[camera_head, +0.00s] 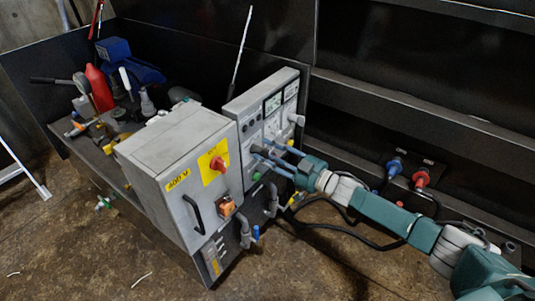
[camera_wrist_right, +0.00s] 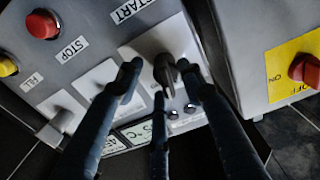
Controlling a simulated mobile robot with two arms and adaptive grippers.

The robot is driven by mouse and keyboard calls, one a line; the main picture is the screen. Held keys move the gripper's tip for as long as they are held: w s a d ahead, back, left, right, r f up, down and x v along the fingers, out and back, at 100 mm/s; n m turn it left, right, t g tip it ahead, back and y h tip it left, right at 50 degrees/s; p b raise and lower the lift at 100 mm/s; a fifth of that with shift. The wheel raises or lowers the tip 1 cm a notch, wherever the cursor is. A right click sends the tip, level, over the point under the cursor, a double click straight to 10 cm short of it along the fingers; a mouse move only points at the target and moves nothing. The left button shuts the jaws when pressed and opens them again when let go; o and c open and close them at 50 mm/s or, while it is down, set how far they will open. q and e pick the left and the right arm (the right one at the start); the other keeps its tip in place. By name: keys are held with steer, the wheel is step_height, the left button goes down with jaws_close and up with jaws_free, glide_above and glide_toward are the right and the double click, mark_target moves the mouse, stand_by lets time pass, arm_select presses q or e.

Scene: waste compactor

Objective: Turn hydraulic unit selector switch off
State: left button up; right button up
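My right gripper (camera_head: 262,157) reaches from the right to the front of the grey control panel (camera_head: 285,96). In the right wrist view its fingers (camera_wrist_right: 158,76) are spread, with a dark selector knob (camera_wrist_right: 165,72) on a pale plate between the tips. Gaps show beside the knob; contact cannot be told. In the head view the gripper hides this knob. A red rotary switch (camera_head: 217,164) sits on a yellow plate on the 400 V box; it also shows in the right wrist view (camera_wrist_right: 305,70) with ON and OFF marks. My left gripper is not in view.
The panel carries a red button (camera_wrist_right: 42,24) by a STOP label and a yellow button (camera_wrist_right: 6,66). The grey 400 V box (camera_head: 170,150) with a black handle (camera_head: 194,214) stands left of my gripper. Blue (camera_head: 395,167) and red (camera_head: 420,179) connectors are near my arm.

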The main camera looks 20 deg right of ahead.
steer(key=shift+f, duration=0.2)
steer(key=v, duration=1.2)
